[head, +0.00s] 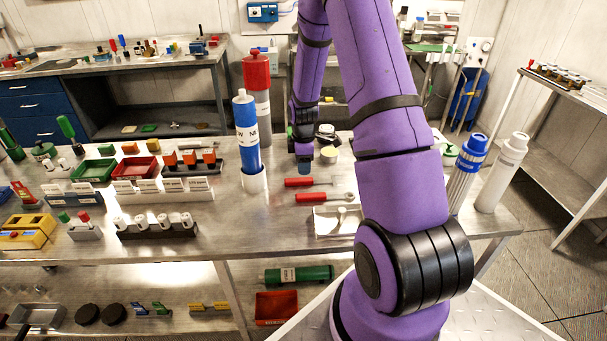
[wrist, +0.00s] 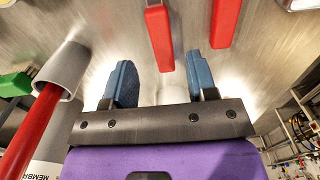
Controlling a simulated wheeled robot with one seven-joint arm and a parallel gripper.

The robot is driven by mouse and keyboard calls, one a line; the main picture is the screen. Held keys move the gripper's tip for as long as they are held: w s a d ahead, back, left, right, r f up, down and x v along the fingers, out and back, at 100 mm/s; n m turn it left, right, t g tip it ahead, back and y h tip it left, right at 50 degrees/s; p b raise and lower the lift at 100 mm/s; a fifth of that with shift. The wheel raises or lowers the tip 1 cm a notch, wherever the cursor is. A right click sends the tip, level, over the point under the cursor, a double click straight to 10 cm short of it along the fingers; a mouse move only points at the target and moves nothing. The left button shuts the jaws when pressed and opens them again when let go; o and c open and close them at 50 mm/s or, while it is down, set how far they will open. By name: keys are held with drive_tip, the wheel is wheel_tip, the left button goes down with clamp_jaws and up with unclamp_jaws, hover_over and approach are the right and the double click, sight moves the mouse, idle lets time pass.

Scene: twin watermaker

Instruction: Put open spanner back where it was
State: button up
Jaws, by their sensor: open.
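Two red-handled tools lie side by side on the steel bench. The nearer tool (head: 324,197) has a wider grey head at its right end and looks like a spanner, but the head is too small to tell if it is open-ended. The farther tool (head: 299,182) has a thin shaft. My gripper (head: 304,158) hangs above the bench just behind them. In the wrist view my gripper (wrist: 161,78) is open and empty, with blue fingers apart. One red handle (wrist: 159,40) shows beyond the gap between them, another red handle (wrist: 226,22) further right. Their heads are out of that view.
A blue cylinder (head: 247,135) stands in a white holder left of my gripper. A shallow tray (head: 325,222) with small parts lies in front of the tools. Red and green trays (head: 135,168) and labelled racks fill the bench's left. White and blue cylinders (head: 470,160) stand at right.

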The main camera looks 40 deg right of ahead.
wheel_tip(320, 180, up, 6)
drive_tip(key=r, duration=0.1)
wheel_tip(320, 180, up, 12)
drive_tip(key=m+t, duration=0.1)
drive_tip(key=m, duration=0.1)
hover_over(303, 179)
drive_tip(key=s+a, duration=0.2)
drive_tip(key=a, duration=0.5)
drive_tip(key=s+a+r+m+t, duration=0.1)
drive_tip(key=s+a+r+m, duration=0.2)
drive_tip(key=s+a+r, duration=0.45)
drive_tip(key=s+a+r+m+t, duration=0.1)
drive_tip(key=s+a+r, duration=0.3)
drive_tip(key=s, duration=0.4)
drive_tip(key=s+a+r+m+t, duration=0.2)
drive_tip(key=s+a+r+m, duration=0.1)
drive_tip(key=s+r, duration=0.3)
drive_tip(key=s+m, duration=0.1)
drive_tip(key=s, duration=0.1)
drive_tip(key=shift+s+a+r+m, duration=0.2)
drive_tip(key=shift+s+a+m, duration=0.1)
drive_tip(key=shift+s+a, duration=0.1)
